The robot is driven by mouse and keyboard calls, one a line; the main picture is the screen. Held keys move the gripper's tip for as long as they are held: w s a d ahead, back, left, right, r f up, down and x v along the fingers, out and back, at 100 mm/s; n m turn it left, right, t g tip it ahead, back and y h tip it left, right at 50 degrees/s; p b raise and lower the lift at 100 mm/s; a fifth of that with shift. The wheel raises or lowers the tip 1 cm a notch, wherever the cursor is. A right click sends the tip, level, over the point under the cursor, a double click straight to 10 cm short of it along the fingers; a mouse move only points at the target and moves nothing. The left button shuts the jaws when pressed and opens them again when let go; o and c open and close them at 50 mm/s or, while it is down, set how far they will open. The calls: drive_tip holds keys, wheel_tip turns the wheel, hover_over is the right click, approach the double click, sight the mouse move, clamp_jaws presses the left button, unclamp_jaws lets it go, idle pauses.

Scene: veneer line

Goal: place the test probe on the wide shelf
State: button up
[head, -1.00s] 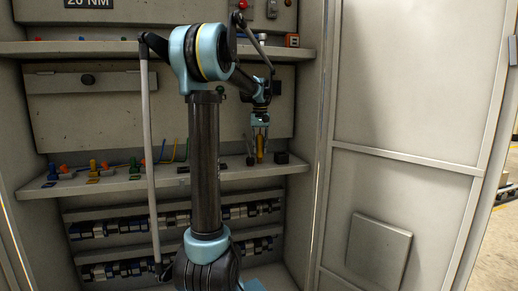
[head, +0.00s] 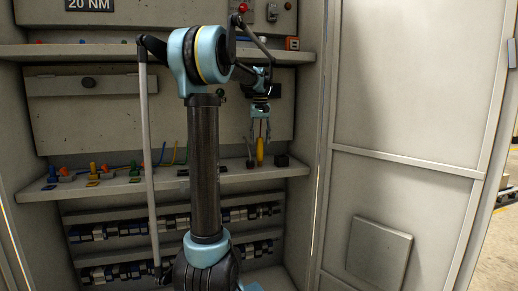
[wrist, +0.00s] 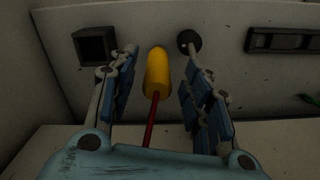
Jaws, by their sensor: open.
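The test probe (head: 260,150) has a yellow handle and stands about upright at the right end of the wide middle shelf (head: 215,180). In the wrist view the probe (wrist: 158,72) shows its yellow handle on the shelf (wrist: 225,70), with a thin red shaft running back between the fingers. My gripper (head: 260,138) is above the shelf, pointing down over the probe. Its fingers are spread on both sides of the probe, with visible gaps, so it is open. The foot of the probe is hard to make out in the head view.
A black square block (head: 281,159) and a round-topped black piece (head: 250,162) stand close on either side of the probe. Several coloured connectors (head: 93,168) sit on the shelf's left. An upper shelf (head: 90,52) and the right cabinet wall are nearby.

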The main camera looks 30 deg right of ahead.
drive_tip(key=shift+r, duration=1.3)
drive_tip(key=s+a+f+n+t, duration=0.15)
drive_tip(key=s+a+f, duration=0.3)
drive_tip(key=a, duration=0.75)
drive_tip(key=s+a+f+n, duration=0.2)
drive_tip(key=s+a+f, duration=0.25)
drive_tip(key=a, duration=0.85)
drive_tip(key=s+a+f+n, duration=0.1)
drive_tip(key=s+a+f, duration=0.6)
drive_tip(key=f, duration=0.3)
drive_tip(key=s+a+f+n, duration=0.1)
drive_tip(key=s+a+f, duration=0.6)
drive_tip(key=f, duration=0.4)
drive_tip(key=shift+s+a+t, duration=0.25)
drive_tip(key=shift+s+t, duration=0.1)
